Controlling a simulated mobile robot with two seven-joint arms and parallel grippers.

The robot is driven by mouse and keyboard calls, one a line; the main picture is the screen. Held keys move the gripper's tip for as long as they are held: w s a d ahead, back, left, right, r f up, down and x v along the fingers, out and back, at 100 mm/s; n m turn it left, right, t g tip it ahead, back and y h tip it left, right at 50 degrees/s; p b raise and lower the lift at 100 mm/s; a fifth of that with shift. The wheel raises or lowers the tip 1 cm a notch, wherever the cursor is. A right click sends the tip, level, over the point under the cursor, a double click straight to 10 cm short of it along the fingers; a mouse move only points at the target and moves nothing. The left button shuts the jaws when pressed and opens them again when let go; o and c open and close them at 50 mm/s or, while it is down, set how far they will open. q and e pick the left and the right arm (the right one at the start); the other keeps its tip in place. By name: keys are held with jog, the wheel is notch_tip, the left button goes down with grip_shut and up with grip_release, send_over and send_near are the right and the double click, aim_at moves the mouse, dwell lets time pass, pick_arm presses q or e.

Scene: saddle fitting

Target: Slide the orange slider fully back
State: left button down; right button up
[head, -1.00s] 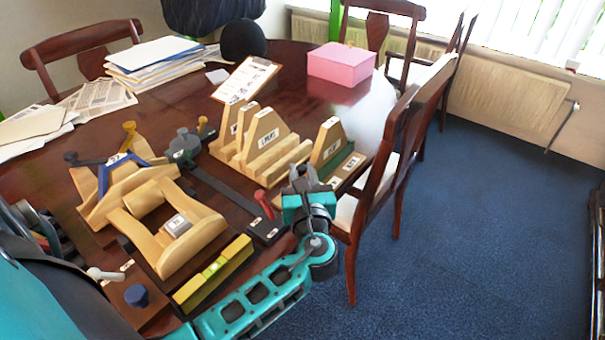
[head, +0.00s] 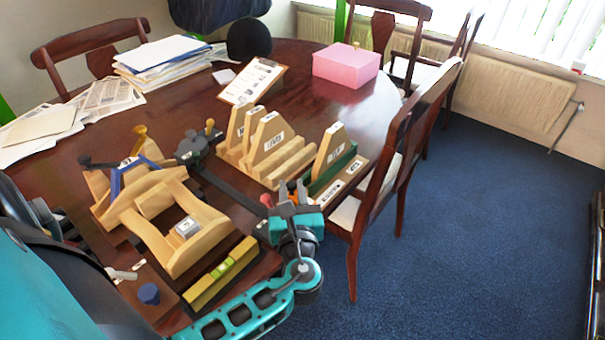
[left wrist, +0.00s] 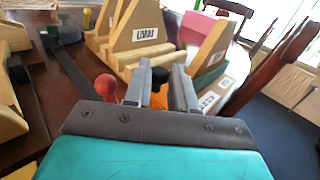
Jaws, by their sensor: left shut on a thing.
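My left gripper (head: 290,193) is at the right edge of the table, beside the front end of the dark rail and a red knob (head: 266,200). In the left wrist view its two grey fingers (left wrist: 163,90) stand on either side of the orange slider (left wrist: 160,97), with a black knob (left wrist: 159,75) above the orange part. The gripper is shut on it. In the head view only a small bit of orange shows between the fingers; the rest of the slider is hidden. My right gripper is in neither view.
A dark rail (head: 228,188) runs across the table, left of my gripper. Wooden upright stands (head: 268,140), a green-based stand (head: 332,160) and a wooden saddle frame (head: 160,215) are close by. A chair (head: 400,150) stands right beside the gripper. A pink box (head: 345,65) is farther back.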

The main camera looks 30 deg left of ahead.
pick_arm(q)
jog(key=shift+s+a+f, duration=0.1)
jog(key=shift+s+f, duration=0.05)
jog(key=shift+s, duration=0.05)
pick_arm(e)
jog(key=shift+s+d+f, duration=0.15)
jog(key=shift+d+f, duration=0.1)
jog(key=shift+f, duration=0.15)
pick_arm(q)
jog(key=c, duration=1)
grip_release()
jog(key=shift+s, duration=0.1)
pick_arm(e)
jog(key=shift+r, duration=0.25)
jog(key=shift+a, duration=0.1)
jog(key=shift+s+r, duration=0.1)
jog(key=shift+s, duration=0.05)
